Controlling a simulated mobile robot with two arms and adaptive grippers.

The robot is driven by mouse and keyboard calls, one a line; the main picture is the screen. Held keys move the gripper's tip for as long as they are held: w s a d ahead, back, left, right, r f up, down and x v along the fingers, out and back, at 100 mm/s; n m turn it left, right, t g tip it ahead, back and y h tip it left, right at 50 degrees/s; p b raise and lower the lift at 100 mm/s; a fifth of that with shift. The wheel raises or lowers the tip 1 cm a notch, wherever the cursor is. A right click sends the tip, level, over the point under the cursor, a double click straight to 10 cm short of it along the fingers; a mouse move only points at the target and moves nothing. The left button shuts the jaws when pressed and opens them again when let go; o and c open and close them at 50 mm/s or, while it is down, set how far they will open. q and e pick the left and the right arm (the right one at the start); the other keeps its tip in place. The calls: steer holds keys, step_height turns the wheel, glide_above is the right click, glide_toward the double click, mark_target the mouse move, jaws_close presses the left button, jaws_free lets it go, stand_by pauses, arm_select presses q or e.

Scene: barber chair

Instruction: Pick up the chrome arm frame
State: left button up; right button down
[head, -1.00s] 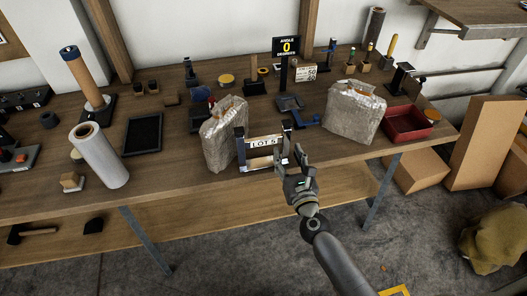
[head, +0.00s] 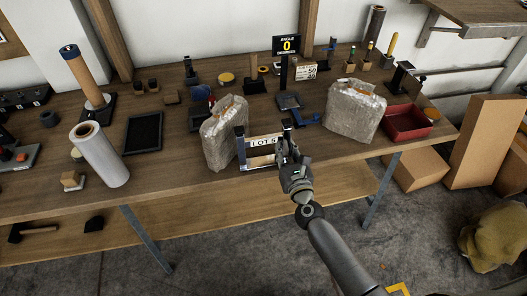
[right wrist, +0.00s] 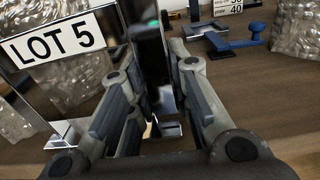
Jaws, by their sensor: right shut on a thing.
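The chrome arm frame (head: 241,150) stands upright at the front edge of the workbench, with a white "LOT 5" label (head: 263,142) across it. My right gripper (head: 286,150) is at the frame's right upright. In the right wrist view the upright (right wrist: 148,45) runs down between the two fingers (right wrist: 158,92), which are shut on it, and the label (right wrist: 52,43) shows to the left. The frame's base seems to rest on the bench. My left gripper is not in view.
A wrapped bag (head: 224,135) stands close on the frame's left, and another (head: 355,110) stands to the right near a red tray (head: 408,122). Behind are an angle display (head: 286,45) and a blue-handled tool (head: 308,119). Bare bench top (head: 180,172) lies left of the near bag.

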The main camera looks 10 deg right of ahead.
mark_target(281, 136)
steer(key=shift+r, duration=0.15)
steer(key=shift+r, duration=0.15)
steer(key=shift+r+p, duration=0.9)
steer(key=shift+p, duration=0.1)
steer(key=s+a+r+p, duration=0.1)
steer(key=r+p, duration=0.1)
steer(key=s+r+p, duration=0.2)
steer(key=r+p, duration=0.1)
steer(key=s+a+r+p, duration=0.1)
steer(key=r+p, duration=0.1)
steer(key=r, duration=0.1)
steer(key=shift+s+a+p, duration=0.3)
steer(key=shift+a+p, duration=0.05)
steer(key=shift+p, duration=0.05)
steer(key=s+a+r+p, duration=0.1)
steer(key=s+a+r, duration=0.2)
steer(key=s, duration=0.4)
steer(key=shift+s+a, duration=0.25)
steer(key=shift+a, duration=0.4)
